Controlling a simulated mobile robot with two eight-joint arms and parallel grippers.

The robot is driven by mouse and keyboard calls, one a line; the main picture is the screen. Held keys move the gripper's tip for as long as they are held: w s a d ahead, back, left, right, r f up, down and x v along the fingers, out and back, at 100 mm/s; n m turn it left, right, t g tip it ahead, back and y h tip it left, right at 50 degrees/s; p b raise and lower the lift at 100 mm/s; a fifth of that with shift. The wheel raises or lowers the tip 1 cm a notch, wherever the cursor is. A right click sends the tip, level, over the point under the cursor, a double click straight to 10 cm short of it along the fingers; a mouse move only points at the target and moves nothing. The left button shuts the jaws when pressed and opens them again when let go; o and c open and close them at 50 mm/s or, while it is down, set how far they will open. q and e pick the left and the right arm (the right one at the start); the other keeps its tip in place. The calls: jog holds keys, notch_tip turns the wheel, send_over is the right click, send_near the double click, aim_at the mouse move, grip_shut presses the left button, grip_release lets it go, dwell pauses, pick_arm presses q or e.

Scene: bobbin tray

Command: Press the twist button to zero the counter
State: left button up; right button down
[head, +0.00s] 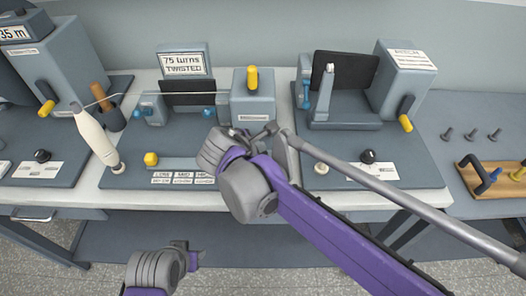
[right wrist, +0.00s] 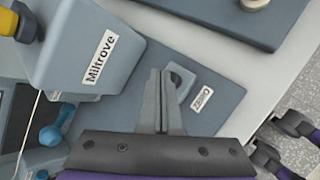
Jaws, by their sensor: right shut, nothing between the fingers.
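The twisting station stands in the middle of the head view, with a display (head: 183,65) reading "75 turns TWISTED". My right gripper (head: 270,131) is in front of its grey box (head: 252,103). In the right wrist view the gripper (right wrist: 161,72) is shut and empty, its fingertips over the station's base plate. A white label (right wrist: 202,98), which seems to read ZERO, lies just right of the fingers. A grey piece (right wrist: 180,80) shows between fingers and label; the fingers partly hide it, and I cannot tell whether they touch it. My left gripper (head: 190,255) is low at left, away from the bench.
A yellow knob (head: 151,159) and a slotted strip sit at the station's front. A second station (head: 345,120) is on the right, and a wooden rack (head: 497,181) lies farther right.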

jog(key=shift+f, duration=0.5)
dwell(0.4)
jog(key=shift+r+p, duration=0.55)
jog(key=shift+r, duration=0.4)
jog(key=shift+r+p, duration=1.85)
jog(key=shift+r, duration=0.7)
jog(key=shift+f, duration=0.1)
